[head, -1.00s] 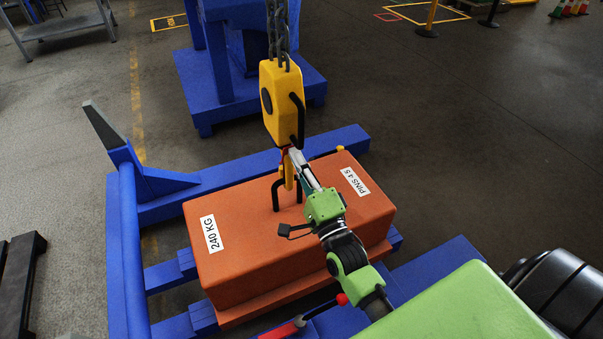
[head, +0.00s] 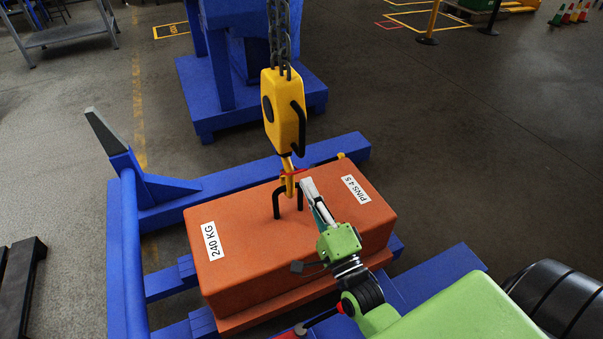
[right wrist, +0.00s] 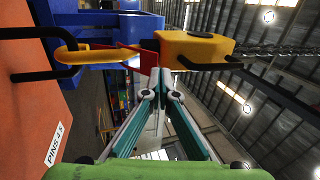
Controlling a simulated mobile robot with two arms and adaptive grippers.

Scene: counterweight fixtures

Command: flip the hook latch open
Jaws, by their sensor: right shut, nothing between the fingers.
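A yellow hook block (head: 285,112) hangs on a chain above the orange weight (head: 245,250). Its hook (head: 289,186) hangs at the black lifting bar (head: 276,206) on the weight's top. The red latch (head: 298,171) now sticks out sideways to the right from the hook's shank. In the right wrist view, the latch (right wrist: 148,56) shows between hook (right wrist: 72,53) and block (right wrist: 195,48). My right gripper (head: 307,184) is shut and empty, just right of the hook and below the latch. My left gripper is out of view.
The weight rests on a blue frame (head: 128,250) with an upright post at left. A black handle (head: 299,130) juts from the block's right side. A blue machine base (head: 255,100) stands behind. Open floor lies to the right.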

